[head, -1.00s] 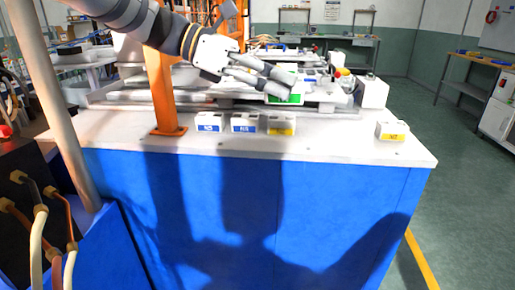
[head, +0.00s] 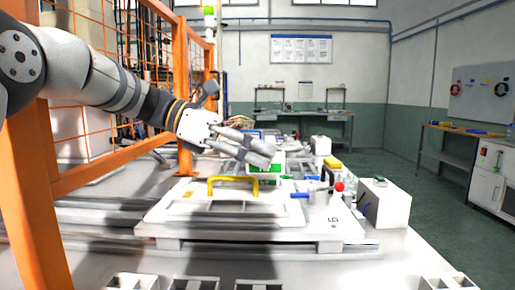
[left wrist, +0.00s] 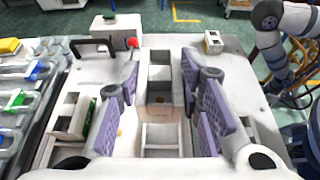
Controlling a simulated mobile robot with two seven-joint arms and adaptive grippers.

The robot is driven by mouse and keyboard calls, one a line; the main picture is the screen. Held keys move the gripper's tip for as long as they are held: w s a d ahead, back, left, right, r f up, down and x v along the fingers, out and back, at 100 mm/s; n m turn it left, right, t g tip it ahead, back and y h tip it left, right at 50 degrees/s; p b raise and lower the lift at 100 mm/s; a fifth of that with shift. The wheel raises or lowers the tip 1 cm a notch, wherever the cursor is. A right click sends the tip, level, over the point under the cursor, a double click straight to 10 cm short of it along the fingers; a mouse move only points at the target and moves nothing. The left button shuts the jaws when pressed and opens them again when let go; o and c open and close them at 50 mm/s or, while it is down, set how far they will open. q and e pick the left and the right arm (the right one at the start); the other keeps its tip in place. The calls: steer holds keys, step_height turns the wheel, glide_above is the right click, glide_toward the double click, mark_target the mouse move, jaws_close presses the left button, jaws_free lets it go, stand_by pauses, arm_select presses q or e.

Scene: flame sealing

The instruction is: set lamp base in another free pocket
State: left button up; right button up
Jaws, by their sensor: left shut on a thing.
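My left gripper (head: 262,153) is above the bench, reaching in from the left. In the left wrist view its purple-padded fingers (left wrist: 160,95) stand on both sides of a pale block with open dark hollows in its top, which I take for the lamp base (left wrist: 158,113). The gripper is shut on it. In the head view the fingers largely hide the held thing. A white box with a green face (left wrist: 70,117) stands left of the fingers in the wrist view. I cannot tell which hollow is the free pocket. My right gripper is not in view.
A white fixture with a yellow handle (head: 233,181) lies on the bench, with a red-knobbed clamp (head: 339,187) and white block (head: 385,203) at right. Small open boxes (head: 130,281) line the near edge; one (head: 446,283) stands apart. An orange fence post (head: 182,95) rises behind my left arm.

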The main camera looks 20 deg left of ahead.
mark_target(257, 210)
arm_select(q)
steer(key=shift+s+f, duration=0.1)
steer(key=shift+f, duration=3.4)
steer(key=shift+f, duration=0.2)
steer(key=o, duration=1.2)
steer(key=shift+r, duration=0.1)
step_height(257, 210, up, 10)
steer(key=shift+f, duration=0.1)
